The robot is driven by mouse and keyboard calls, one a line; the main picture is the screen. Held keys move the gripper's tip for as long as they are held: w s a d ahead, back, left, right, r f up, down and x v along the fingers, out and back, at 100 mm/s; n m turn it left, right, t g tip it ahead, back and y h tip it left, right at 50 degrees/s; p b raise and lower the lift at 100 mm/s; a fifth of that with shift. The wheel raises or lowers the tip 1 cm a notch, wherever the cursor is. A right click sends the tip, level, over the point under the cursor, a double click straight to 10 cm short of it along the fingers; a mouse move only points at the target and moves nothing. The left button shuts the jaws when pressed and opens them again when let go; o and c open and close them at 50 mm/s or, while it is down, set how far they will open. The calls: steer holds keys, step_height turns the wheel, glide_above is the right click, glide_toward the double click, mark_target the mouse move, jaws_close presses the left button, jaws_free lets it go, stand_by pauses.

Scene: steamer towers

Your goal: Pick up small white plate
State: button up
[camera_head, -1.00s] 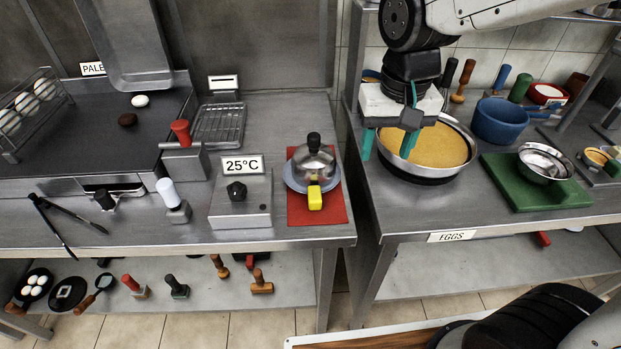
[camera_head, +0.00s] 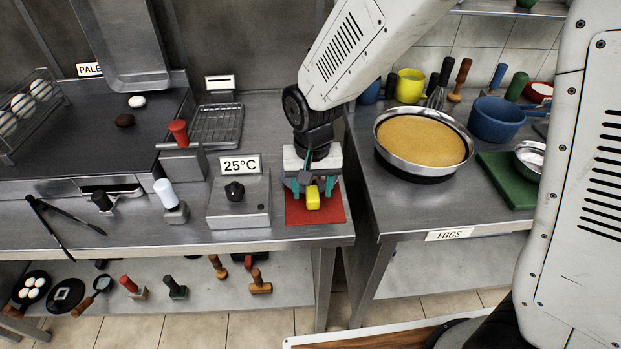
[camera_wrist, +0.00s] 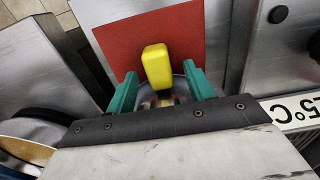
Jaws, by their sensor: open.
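My gripper (camera_head: 312,188) is open over the red mat (camera_head: 330,212) on the left counter, its two teal fingers pointing down. A yellow block (camera_head: 313,200) shows between and just in front of the fingers. It also shows in the wrist view (camera_wrist: 157,66), upright in the picture, with a finger on each side. A pale plate with a metal dome stood on this mat in the earlier view. It is now mostly hidden by my gripper. Only a small greyish round part shows between the fingers in the wrist view. I cannot tell whether the fingers touch anything.
The 25°C box (camera_head: 238,205) stands close to the left of the mat. A wire rack (camera_head: 216,125) lies behind it. A pan with a yellow-brown filling (camera_head: 422,140) and a blue pot (camera_head: 496,118) stand on the right counter. A gap separates the counters.

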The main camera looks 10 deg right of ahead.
steer(key=shift+f, duration=0.6)
jaws_close()
steer(key=shift+r, duration=0.15)
steer(key=shift+r, duration=1.6)
steer(key=s+r, duration=0.1)
steer(key=s, duration=1.5)
steer(key=shift+a+r, duration=0.3)
steer(key=c, duration=0.6)
jaws_free()
steer(key=shift+c, duration=0.2)
jaws_close()
